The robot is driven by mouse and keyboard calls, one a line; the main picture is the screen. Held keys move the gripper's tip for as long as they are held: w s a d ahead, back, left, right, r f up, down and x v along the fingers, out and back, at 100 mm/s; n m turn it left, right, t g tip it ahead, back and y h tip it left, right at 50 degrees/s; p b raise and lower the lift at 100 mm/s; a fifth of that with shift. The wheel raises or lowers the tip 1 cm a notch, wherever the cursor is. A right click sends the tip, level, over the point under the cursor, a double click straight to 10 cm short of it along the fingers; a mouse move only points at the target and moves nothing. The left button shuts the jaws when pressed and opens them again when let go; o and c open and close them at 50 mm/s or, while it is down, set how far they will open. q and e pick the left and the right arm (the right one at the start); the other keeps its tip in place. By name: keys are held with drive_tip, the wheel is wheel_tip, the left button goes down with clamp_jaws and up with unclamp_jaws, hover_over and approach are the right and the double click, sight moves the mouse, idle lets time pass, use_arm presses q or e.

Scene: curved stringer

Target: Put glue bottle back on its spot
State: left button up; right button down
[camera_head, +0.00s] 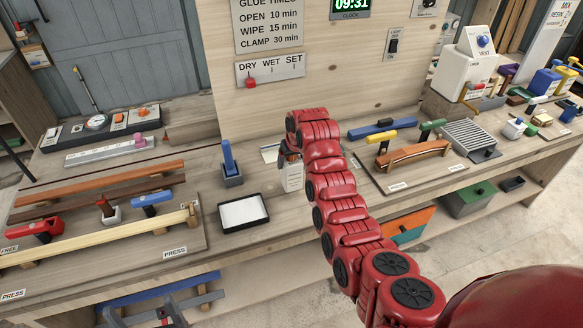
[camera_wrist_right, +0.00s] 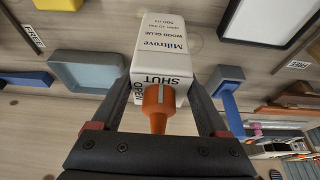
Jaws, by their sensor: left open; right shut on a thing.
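The glue bottle (camera_head: 293,178) is white with a printed label and looks upright over the middle of the bench. In the right wrist view the bottle (camera_wrist_right: 162,45) shows "WOOD GLUE", "SHUT" and "OPEN" lettering and an orange nozzle. My right gripper (camera_head: 290,153) is shut on it, with one dark finger on each side of it. Whether its base touches the bench is hidden. A pale card or marking (camera_head: 270,153) lies just behind and left of the bottle, partly covered. I cannot make out the bottle's spot. My left gripper is not clearly visible.
A black-rimmed white tray (camera_head: 243,213) and a blue-handled tool in a grey holder (camera_head: 231,172) stand left of the bottle. A board with a curved wooden strip (camera_head: 413,153) lies to the right. The upright wooden panel (camera_head: 310,75) rises behind. Clamped strips (camera_head: 95,235) fill the left.

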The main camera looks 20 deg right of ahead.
wheel_tip(320, 180, down, 2)
drive_tip(key=shift+s+f+p, duration=0.1)
drive_tip(key=shift+f+p, duration=0.05)
drive_tip(key=shift+p, duration=0.9)
drive_tip(key=shift+f, duration=0.7)
unclamp_jaws()
drive_tip(key=shift+r, duration=0.15)
